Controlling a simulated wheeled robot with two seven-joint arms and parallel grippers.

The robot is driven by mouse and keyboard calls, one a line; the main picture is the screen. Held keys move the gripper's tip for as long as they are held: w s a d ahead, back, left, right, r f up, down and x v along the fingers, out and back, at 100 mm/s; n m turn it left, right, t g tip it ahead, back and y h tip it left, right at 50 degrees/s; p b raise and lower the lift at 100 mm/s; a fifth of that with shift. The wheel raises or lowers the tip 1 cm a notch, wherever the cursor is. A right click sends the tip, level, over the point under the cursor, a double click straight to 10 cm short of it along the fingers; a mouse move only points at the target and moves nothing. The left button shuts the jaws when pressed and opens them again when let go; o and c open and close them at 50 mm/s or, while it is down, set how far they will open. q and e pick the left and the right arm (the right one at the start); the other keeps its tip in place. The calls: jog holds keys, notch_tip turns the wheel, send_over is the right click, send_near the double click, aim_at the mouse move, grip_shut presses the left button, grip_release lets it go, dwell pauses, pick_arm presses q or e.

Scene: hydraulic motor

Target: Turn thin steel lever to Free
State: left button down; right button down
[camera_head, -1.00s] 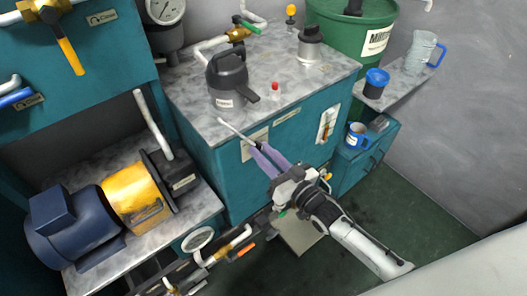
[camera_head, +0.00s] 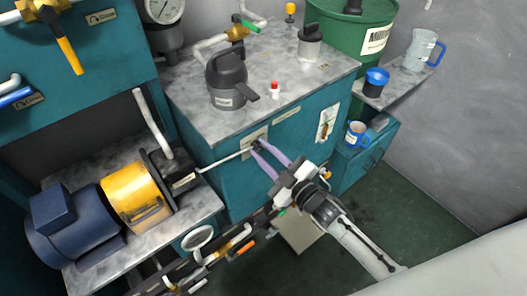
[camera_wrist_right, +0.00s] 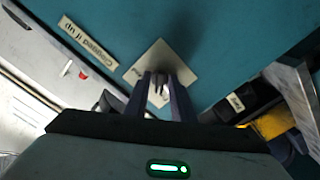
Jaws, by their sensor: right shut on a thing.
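The thin steel lever (camera_head: 226,159) is a slim pale rod at the front of the teal cabinet. In the head view it slopes down to the left from a beige plate (camera_head: 255,134) on the cabinet face. My right gripper (camera_head: 264,155) has its purple fingers at the lever's plate end and is shut on it. In the right wrist view, the fingertips (camera_wrist_right: 160,88) close around a small grey part in front of the plate (camera_wrist_right: 178,62). The lettering on the plate is mostly hidden or too small to read. My left gripper is not in view.
A dark jug (camera_head: 231,80) and a small red-capped item (camera_head: 274,88) stand on the cabinet top (camera_head: 195,112). A yellow and blue motor (camera_head: 135,192) sits on the lower bench at left, near the lever's free end. Valves and pipes (camera_head: 200,262) lie below.

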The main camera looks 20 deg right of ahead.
jog(key=shift+n, duration=0.7)
jog(key=c, duration=1.8)
grip_release()
jog(key=v, duration=1)
jog(key=shift+s+r, duration=0.1)
jog(key=shift+s, duration=0.05)
